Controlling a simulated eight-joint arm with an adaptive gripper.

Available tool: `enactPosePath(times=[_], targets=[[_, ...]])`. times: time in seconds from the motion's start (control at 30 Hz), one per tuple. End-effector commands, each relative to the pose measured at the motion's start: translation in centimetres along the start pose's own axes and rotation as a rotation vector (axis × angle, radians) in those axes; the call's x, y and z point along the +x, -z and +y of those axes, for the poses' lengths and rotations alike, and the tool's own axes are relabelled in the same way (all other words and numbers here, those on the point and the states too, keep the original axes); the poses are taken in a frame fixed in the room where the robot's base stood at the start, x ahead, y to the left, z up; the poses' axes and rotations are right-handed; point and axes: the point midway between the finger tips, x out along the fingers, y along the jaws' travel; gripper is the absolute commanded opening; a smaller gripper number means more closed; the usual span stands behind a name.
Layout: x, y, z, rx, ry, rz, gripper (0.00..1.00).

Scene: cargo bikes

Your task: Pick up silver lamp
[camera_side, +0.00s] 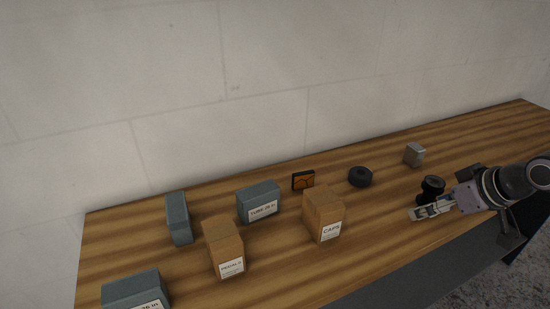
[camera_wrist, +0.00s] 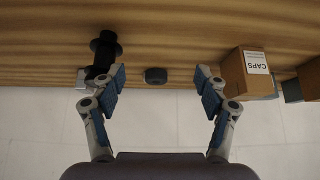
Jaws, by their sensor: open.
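The silver lamp (camera_side: 414,155) is a small grey block-like thing standing near the back of the wooden table, toward the right in the side view. In the wrist view the silver lamp (camera_wrist: 82,77) shows at the left, partly hidden behind my left-hand finger. My gripper (camera_side: 432,212) is over the table's front part at the right, in front of the lamp and apart from it. In the wrist view my gripper (camera_wrist: 160,88) has its two fingers spread wide with nothing between the pads.
A black spool-like part (camera_side: 432,186) stands between my gripper and the lamp. A black round part (camera_side: 360,177) lies left of the lamp. A CAPS box (camera_side: 323,212), a PEDALS box (camera_side: 224,246), an orange-black box (camera_side: 303,180) and blue-grey boxes (camera_side: 259,202) stand left. A wall runs behind.

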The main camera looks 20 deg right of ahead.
Motion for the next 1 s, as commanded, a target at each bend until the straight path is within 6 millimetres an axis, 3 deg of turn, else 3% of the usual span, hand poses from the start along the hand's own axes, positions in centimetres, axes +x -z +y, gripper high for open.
enactPosePath(times=[0.17,0.27,0.63,1.0], targets=[[-0.1,0.5,0.2,0.021,-0.005,-0.008,0.74],[-0.3,2.0,0.7,0.083,-0.018,-0.032,0.74],[0.2,10.7,5.3,0.522,-0.143,-0.182,0.74],[3.9,17.3,11.5,0.980,-0.329,-0.296,0.74]])
